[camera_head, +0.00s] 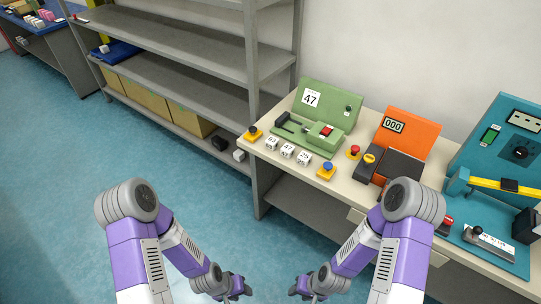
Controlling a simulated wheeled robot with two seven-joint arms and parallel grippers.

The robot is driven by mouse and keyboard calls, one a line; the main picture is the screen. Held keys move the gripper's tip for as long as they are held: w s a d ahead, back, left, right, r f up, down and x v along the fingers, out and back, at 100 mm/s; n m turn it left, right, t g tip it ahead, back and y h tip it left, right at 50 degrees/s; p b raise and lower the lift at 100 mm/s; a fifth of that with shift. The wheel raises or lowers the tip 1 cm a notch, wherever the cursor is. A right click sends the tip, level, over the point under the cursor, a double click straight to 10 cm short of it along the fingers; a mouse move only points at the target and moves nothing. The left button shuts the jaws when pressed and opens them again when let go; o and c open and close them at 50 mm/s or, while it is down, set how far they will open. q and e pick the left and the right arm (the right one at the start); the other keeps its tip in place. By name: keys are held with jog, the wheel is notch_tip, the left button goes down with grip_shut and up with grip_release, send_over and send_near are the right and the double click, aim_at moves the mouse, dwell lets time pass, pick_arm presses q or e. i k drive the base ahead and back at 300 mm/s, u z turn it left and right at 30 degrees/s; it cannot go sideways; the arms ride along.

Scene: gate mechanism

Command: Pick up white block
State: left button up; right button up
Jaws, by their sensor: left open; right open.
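Several white number blocks sit in a row along the front of the bench: a left one (271,143), a middle one (287,151) and a right one (304,159). My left gripper (244,287) is open and empty, low in front of the bench. My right gripper (297,287) is open and empty beside it, with a gap between the two. Both are well apart from the blocks.
An orange device (408,136) and a teal machine (505,150) stand further right. Grey shelving (170,85) is at left; the blue floor is open.

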aim_at(272, 143)
jog(key=u, duration=0.55)
jog(key=i, duration=0.45)
jog(key=u, duration=0.4)
